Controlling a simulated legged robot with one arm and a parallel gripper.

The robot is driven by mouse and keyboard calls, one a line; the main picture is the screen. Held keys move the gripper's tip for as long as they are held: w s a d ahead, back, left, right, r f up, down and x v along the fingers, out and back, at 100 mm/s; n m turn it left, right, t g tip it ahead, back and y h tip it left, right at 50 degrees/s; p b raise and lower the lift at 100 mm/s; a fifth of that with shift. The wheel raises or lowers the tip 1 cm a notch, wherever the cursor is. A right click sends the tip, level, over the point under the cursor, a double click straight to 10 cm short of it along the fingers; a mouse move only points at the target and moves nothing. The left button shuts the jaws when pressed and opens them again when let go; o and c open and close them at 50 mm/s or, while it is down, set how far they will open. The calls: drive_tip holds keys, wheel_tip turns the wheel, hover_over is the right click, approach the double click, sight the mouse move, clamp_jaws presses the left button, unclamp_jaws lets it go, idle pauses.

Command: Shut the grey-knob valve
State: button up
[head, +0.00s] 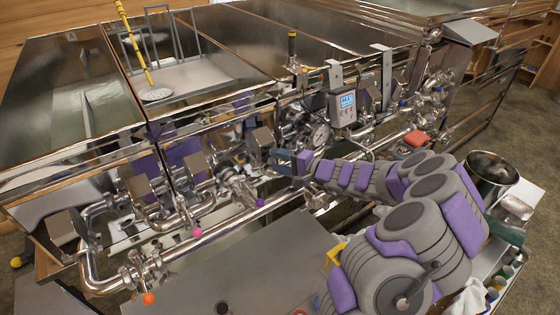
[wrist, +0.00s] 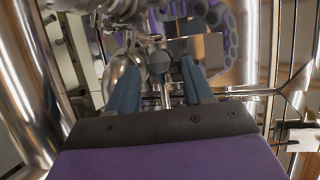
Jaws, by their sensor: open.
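A small dark grey knob (wrist: 158,62) on a metal stem shows in the wrist view, in the middle of the picture. My gripper (wrist: 160,74) is open, with one blue finger on each side of the knob. Gaps show between the knob and both fingers, and it is not gripped. In the head view my gripper (head: 283,161) reaches left into the pipework along the front of the evaporator (head: 230,100). There I cannot make out the grey knob, which is hidden at or behind the gripper.
Other knobs sit along the pipes: orange (head: 148,298), pink (head: 197,232) and purple (head: 260,203). A digital controller (head: 343,107) and a round gauge (head: 320,134) are close to my arm. A metal bucket (head: 490,178) stands at right. Shiny pipes crowd the gripper.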

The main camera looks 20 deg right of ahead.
drive_tip(key=shift+d, duration=0.75)
drive_tip(key=shift+c, duration=1.4)
drive_tip(key=shift+a, duration=0.35)
drive_tip(key=c, duration=0.5)
clamp_jaws()
drive_tip(key=shift+s+f, duration=0.1)
